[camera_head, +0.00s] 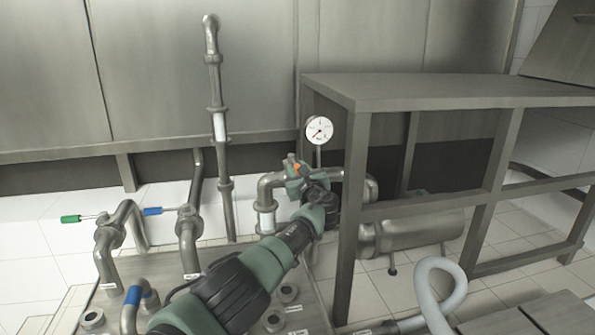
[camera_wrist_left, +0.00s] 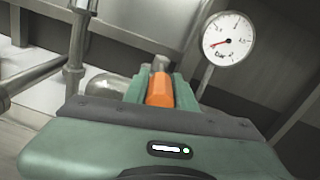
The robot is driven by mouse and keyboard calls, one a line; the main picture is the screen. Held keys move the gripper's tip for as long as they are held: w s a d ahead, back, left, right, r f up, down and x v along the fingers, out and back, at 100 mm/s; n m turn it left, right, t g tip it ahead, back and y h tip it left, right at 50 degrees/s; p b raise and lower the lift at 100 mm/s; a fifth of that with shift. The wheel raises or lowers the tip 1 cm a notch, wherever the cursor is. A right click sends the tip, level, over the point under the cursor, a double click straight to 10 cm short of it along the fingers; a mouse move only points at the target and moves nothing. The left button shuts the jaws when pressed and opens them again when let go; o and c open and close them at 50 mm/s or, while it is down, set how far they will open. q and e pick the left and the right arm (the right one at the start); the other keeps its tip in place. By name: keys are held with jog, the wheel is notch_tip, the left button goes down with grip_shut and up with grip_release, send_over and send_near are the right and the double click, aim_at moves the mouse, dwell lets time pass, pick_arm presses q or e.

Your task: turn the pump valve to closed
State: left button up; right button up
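The pump valve's orange handle (camera_head: 297,168) is on the metal pipe beside the round gauge. My left gripper (camera_head: 298,183) is at this handle, its arm reaching in from the bottom of the head view. In the left wrist view the orange handle (camera_wrist_left: 160,90) lies between the two green fingers (camera_wrist_left: 162,88), which close against its sides. The valve body is mostly hidden behind my gripper. My right gripper is not in view.
A white pressure gauge (camera_head: 319,130) stands right behind the valve. A metal frame table (camera_head: 430,95) rises close on the right. Pipes with a green-handled lever (camera_head: 71,219) and a blue-handled lever (camera_head: 153,211) stand left. A grey hose (camera_head: 425,290) loops at lower right.

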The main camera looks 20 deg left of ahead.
pick_arm(q)
jog(key=o, duration=0.3)
jog(key=shift+w+d, duration=0.1)
jog(key=shift+s+d+p, duration=0.4)
jog(key=shift+s+p, duration=0.2)
jog(key=shift+p, duration=0.1)
jog(key=v, duration=0.6)
jog(key=shift+s, duration=0.2)
